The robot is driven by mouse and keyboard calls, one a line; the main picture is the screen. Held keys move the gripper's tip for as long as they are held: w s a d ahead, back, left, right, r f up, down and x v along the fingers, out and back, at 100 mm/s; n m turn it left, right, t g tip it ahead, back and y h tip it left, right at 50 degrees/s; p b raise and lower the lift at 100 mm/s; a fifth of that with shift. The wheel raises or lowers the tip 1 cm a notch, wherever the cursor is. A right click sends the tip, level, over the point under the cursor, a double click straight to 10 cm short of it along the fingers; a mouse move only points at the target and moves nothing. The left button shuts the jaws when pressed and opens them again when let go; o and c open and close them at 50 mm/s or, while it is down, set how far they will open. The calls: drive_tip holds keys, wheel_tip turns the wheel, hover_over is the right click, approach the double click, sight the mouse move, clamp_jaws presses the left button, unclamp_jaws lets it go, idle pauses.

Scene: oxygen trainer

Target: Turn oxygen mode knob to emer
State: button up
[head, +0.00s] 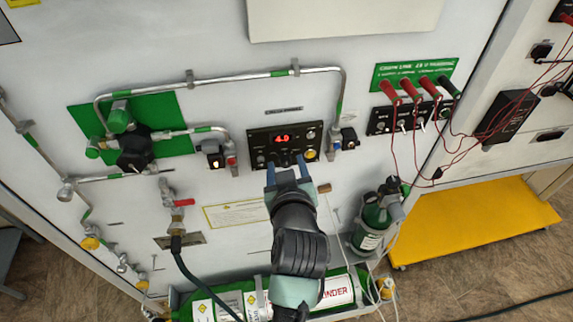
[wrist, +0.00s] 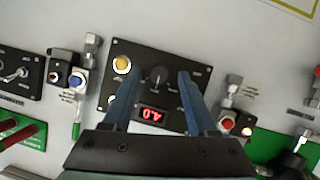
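The oxygen panel (head: 262,137) is a black plate on the white wall, with a red digital display (head: 282,138) that seems to read 4.0. In the wrist view, which shows the panel upside down, a dark round knob (wrist: 159,76) sits near the panel's middle, above the display (wrist: 152,114). Its labels are too small to read. My gripper (head: 287,164) is in front of the panel's lower part. In the wrist view my gripper (wrist: 160,69) is open, with one blue finger on each side of the knob and visible gaps between. Contact with the panel cannot be told.
A yellow button (wrist: 122,64) is close to one finger. Valves with coloured caps (head: 231,160) flank the panel. Pipes (head: 240,77) run above it. Red leads hang from a socket strip (head: 380,121) at right. A green cylinder (head: 374,217) stands lower right.

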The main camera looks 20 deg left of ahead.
clamp_jaws()
drive_tip(key=shift+d+m, duration=0.1)
drive_tip(key=shift+m, duration=0.2)
drive_tip(key=m+g+y, duration=0.1)
drive_tip(key=m+y, duration=0.1)
drive_tip(key=m, duration=0.1)
drive_tip(key=shift+w+d+g, duration=0.2)
drive_tip(key=shift+g, duration=0.2)
drive_tip(key=m+y+b, duration=0.1)
drive_tip(key=m, duration=0.1)
drive_tip(key=m+g+y+b, duration=0.1)
drive_tip(key=shift+w+d+f+m+y, duration=0.1)
drive_tip(key=shift+d+m+y, duration=0.05)
drive_tip(key=shift+m+y, duration=0.2)
idle(0.4)
unclamp_jaws()
